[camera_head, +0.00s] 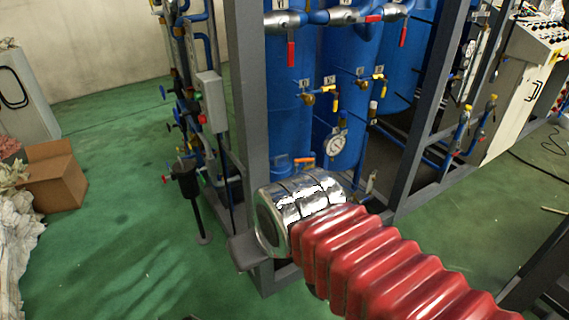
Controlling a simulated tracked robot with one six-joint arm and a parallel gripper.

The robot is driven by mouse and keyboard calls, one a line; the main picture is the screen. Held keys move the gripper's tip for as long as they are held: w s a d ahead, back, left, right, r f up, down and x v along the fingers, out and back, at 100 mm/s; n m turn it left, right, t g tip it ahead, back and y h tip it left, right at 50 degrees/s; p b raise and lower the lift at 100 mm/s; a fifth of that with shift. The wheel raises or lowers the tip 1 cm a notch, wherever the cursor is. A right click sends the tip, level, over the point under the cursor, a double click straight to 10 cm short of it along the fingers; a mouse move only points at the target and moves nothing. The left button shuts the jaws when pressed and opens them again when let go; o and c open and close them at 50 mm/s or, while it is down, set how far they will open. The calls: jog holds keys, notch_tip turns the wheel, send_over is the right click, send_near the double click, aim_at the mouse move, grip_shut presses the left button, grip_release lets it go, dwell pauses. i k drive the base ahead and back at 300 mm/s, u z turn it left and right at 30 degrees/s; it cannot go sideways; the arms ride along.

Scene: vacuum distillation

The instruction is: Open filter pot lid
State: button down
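No lid can be made out for sure as the filter pot's. Tall blue vessels (291,115) stand inside a grey steel frame, their tops cut off by the upper picture edge. A dark upright cylinder (190,180) with a red valve handle beside it stands on a thin leg left of the frame; I cannot tell if it is the filter pot. My arm, a red bellows and a chrome wrist, reaches in from the lower right. A dark grey block at its far end seems to be part of my gripper (246,252). Its fingertips cannot be made out.
A grey frame post (248,120) rises just behind my wrist. Valves and a round gauge (338,146) sit on the blue vessels. A control panel (535,50) stands at right, a cardboard box (54,176) at left. The green floor (120,250) at left is open.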

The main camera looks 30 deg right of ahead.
aim_at(280, 165)
jog(key=i, duration=0.95)
